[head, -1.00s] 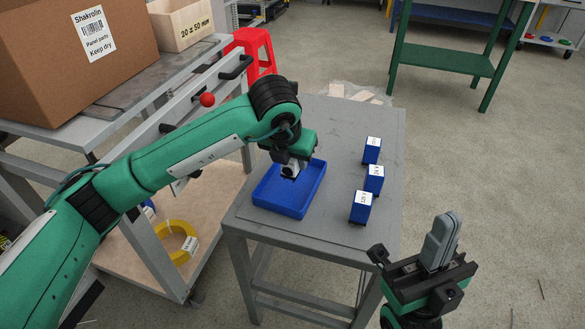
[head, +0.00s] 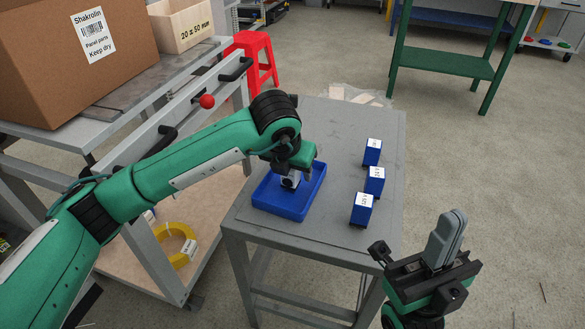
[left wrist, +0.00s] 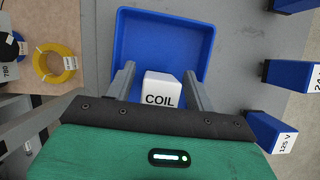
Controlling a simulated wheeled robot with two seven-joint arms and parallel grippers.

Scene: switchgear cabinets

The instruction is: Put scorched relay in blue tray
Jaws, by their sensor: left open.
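The blue tray (head: 317,187) lies on the grey table. A pale block lettered COIL (left wrist: 160,88) is in the tray area, between the fingers of my left gripper (left wrist: 160,85). In the head view the block (head: 290,181) shows below the wrist, over the tray. The left fingers are open, with a gap on each side of the block. No scorch marks show on the face I see. My right gripper (head: 442,240) is raised at the front right, away from the table; its grey fingers look close together, but any gap is hidden.
Several blue blocks with white labelled tops stand in a row right of the tray: a near one (head: 361,209), a middle one (head: 375,181) and a far one (head: 372,152). The cart with a cardboard box (head: 60,60) is at left. The table's back is clear.

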